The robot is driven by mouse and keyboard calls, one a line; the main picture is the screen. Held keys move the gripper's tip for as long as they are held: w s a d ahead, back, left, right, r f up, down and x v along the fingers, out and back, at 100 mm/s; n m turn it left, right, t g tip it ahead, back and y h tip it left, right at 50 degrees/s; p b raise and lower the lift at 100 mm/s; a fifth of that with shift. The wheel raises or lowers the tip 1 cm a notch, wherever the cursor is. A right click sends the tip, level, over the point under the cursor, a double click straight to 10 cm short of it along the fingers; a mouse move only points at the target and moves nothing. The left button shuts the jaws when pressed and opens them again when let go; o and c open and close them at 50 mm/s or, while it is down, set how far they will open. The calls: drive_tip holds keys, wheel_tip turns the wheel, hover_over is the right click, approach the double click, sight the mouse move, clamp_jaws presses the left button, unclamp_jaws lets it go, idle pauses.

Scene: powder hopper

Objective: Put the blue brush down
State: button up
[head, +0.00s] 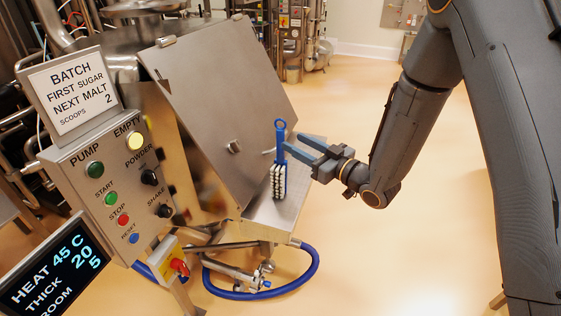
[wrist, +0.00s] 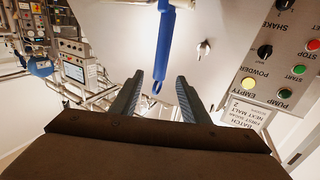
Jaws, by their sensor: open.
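The blue brush (head: 279,165) stands roughly upright on the steel ledge (head: 255,212) in front of the hopper, its pale bristles low and its ring-ended handle up. My gripper (head: 294,143) is just right of the handle in the head view, its two fingers apart and pointing left. In the wrist view the blue handle (wrist: 166,42) and its ring show between and just beyond the open fingertips (wrist: 158,78). I see no finger pressed on the handle. The exact contact of the brush's lower end with the ledge is hard to tell.
The hopper's slanted steel lid (head: 215,95) with a small knob is behind the brush. A control panel (head: 125,180) with buttons stands at the left. A blue hose (head: 310,270) curves below the ledge. Open floor (head: 400,260) lies to the right.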

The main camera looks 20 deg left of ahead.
sight(283, 136)
drive_tip(key=p+x, duration=0.3)
drive_tip(key=x, duration=0.4)
drive_tip(key=shift+w+a, duration=0.1)
drive_tip(key=shift+a, duration=0.05)
clamp_jaws()
